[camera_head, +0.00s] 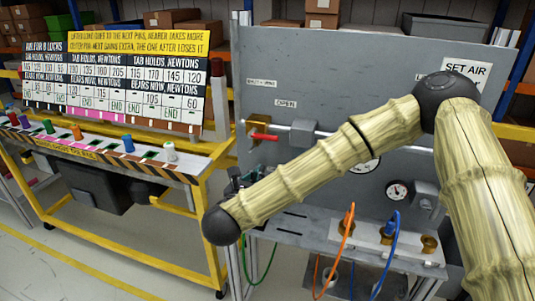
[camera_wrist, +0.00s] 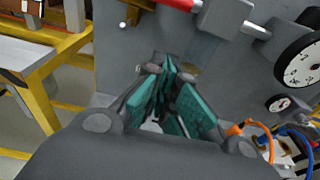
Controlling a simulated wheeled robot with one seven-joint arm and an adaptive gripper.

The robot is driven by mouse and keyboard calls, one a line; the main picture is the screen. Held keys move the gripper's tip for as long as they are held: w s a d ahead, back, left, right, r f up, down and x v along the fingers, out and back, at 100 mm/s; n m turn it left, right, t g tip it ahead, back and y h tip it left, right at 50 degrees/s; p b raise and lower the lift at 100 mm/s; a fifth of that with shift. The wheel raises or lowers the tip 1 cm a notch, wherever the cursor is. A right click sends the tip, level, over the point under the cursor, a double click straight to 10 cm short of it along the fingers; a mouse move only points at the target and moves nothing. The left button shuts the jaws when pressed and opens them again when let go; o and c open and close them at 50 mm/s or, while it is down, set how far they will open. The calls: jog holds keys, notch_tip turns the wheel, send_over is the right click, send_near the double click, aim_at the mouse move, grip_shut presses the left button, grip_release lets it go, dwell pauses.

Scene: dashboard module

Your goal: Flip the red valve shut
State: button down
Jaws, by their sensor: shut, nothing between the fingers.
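The red valve (camera_head: 264,137) is a short red lever on a brass body at the left of the grey panel (camera_head: 345,70). The lever lies roughly horizontal, in line with the pipe. In the wrist view the red lever (camera_wrist: 178,4) shows at the top edge, partly cut off. My gripper (camera_wrist: 168,72) has teal finger pads and is shut and empty. It is apart from the lever, which shows above the fingertips in the wrist view. In the head view my arm hides most of the gripper.
A grey block (camera_head: 302,132) sits on the pipe right of the lever. A pressure gauge (camera_head: 397,190) and orange (camera_head: 347,225) and blue (camera_head: 391,245) hoses are lower right. A yellow-framed bench (camera_head: 205,190) with a printed board (camera_head: 120,80) stands left. An "OPEN" label (camera_head: 285,103) is above the lever.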

jog(key=w+d+r+p, duration=0.2)
jog(key=w+d+p, duration=0.1)
jog(key=w+p, duration=0.3)
jog(key=w, duration=0.2)
jog(key=shift+w+r, duration=0.25)
jog(key=shift+w, duration=0.1)
jog(key=shift+a, duration=0.1)
jog(key=shift+w+f, duration=0.1)
jog(key=shift+w, duration=0.05)
dwell(0.3)
